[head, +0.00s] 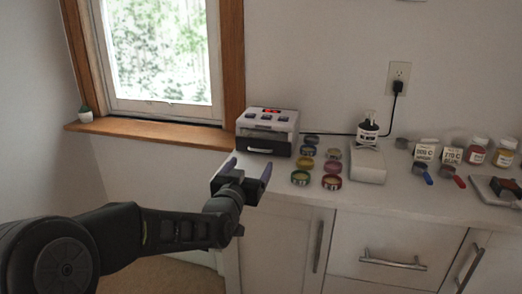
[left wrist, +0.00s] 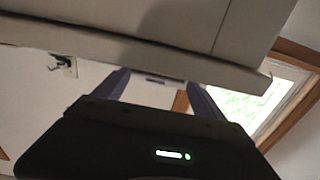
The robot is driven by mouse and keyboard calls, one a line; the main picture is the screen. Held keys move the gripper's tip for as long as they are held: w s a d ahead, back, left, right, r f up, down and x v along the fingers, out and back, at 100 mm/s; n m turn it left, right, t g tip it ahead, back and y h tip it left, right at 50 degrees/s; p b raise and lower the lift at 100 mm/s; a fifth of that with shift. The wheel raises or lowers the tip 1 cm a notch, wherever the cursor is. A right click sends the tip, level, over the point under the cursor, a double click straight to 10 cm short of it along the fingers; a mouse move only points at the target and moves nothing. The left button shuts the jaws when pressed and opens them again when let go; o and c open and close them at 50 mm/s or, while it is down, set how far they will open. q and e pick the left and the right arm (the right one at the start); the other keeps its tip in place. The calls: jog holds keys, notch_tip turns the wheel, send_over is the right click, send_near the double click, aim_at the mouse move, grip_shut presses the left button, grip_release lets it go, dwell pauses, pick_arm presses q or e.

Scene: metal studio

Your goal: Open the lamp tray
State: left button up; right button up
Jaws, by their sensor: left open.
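A white box-shaped unit (head: 268,122) stands at the left end of the counter. Buttons show on its top, and its dark front tray (head: 267,147) has a pale handle bar. The tray looks shut. My left gripper (head: 248,168) is open and empty, in front of and slightly left of the unit, near the counter's front edge, apart from the tray. In the left wrist view its two fingers (left wrist: 158,82) point toward the counter edge; a small dark shape shows between them, too small to tell. My right gripper is not in view.
Several coloured round tins (head: 331,181) stand right of the unit. Further right are a white block (head: 367,165), a pump bottle (head: 368,129), measuring scoops and jars (head: 478,150). A black cable (head: 340,134) runs along the wall to the outlet. Cabinets are below the counter.

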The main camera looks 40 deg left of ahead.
aim_at(258, 164)
pick_arm(q)
jog(key=shift+s+d+r, duration=0.1)
jog(key=shift+s, duration=0.1)
jog(key=shift+x, duration=3.95)
grip_shut()
